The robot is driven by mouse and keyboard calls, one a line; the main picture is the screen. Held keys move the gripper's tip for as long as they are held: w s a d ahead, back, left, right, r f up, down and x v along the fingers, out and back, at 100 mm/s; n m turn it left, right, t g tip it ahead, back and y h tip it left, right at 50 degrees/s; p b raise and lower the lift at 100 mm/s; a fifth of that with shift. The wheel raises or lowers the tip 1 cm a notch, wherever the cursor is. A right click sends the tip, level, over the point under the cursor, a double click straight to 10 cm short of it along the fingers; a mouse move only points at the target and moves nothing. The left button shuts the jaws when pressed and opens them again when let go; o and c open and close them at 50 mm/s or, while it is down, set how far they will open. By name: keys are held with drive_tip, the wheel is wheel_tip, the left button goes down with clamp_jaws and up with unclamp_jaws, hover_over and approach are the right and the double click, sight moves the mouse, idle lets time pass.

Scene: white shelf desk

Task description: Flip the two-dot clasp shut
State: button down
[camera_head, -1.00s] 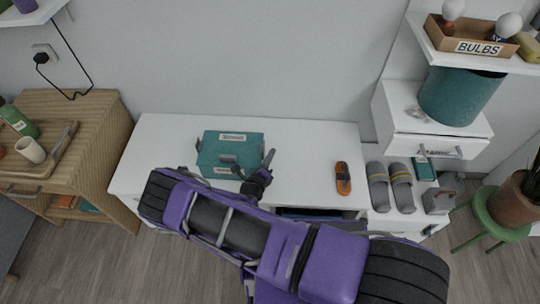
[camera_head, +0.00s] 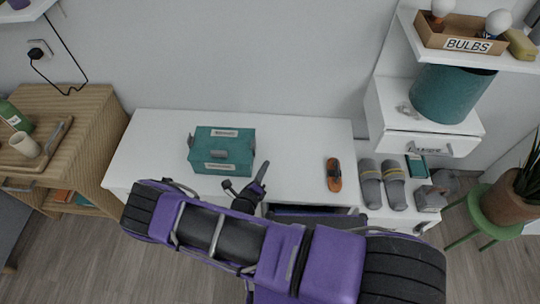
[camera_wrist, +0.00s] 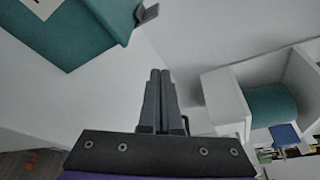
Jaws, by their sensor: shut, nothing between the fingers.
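A teal box (camera_head: 235,146) with pale labels stands on the white desk, and its lid looks closed. A grey clasp (camera_head: 191,141) sticks out at its left side and a grey part (camera_head: 218,154) shows on its front. In the wrist view a corner of the box (camera_wrist: 75,35) is at upper left, with a grey tab (camera_wrist: 147,14) sticking out beside it. I cannot make out dots on any clasp. My gripper (camera_head: 263,167) is shut and empty, just right of the box's front right corner, apart from it. It also shows in the wrist view (camera_wrist: 160,73).
An orange-and-black brush-like item (camera_head: 334,174) and grey slippers (camera_head: 382,184) lie to the right. A dark opening (camera_head: 310,210) shows at the desk's front. The desk (camera_head: 295,135) behind and right of the box is clear. A wooden cabinet (camera_head: 92,100) stands at left.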

drive_tip(key=shift+f+v, duration=0.15)
drive_tip(key=shift+v, duration=0.55)
drive_tip(key=shift+f+v, duration=0.1)
drive_tip(key=shift+v, duration=0.65)
drive_tip(key=shift+a, duration=0.1)
